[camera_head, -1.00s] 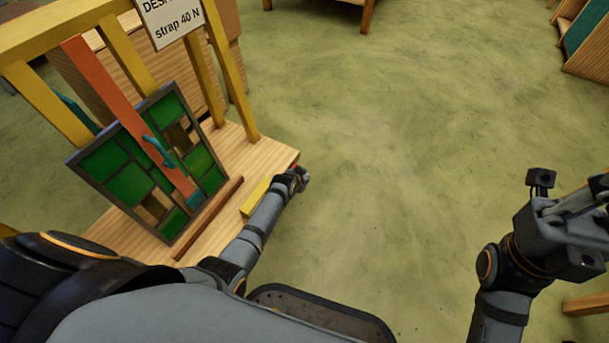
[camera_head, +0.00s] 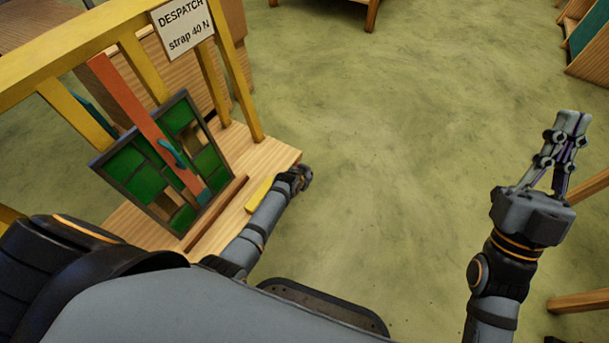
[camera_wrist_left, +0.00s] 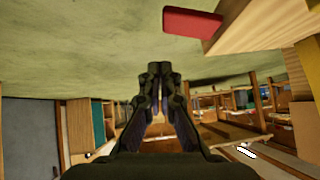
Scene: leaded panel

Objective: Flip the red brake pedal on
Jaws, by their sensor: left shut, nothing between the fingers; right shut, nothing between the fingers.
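The red brake pedal (camera_wrist_left: 192,22) shows at the top of the left wrist view as a flat red block at the end of a wooden platform. In the head view it is almost wholly hidden behind my left wrist. My left gripper (camera_wrist_left: 153,72) is shut and empty. In the wrist view its fingertips appear below and left of the pedal, apart from it. In the head view my left gripper (camera_head: 302,180) is at the platform's near right corner. My right gripper (camera_head: 574,122) is shut and empty, raised over the floor at the right, far from the pedal.
A green leaded panel (camera_head: 131,168) leans against a yellow frame (camera_head: 133,62), with an orange bar across it. They stand on the wooden platform (camera_head: 240,150). A yellow bar (camera_head: 260,193) lies beside my left forearm. A despatch sign (camera_head: 182,27) hangs above. Open floor lies centre.

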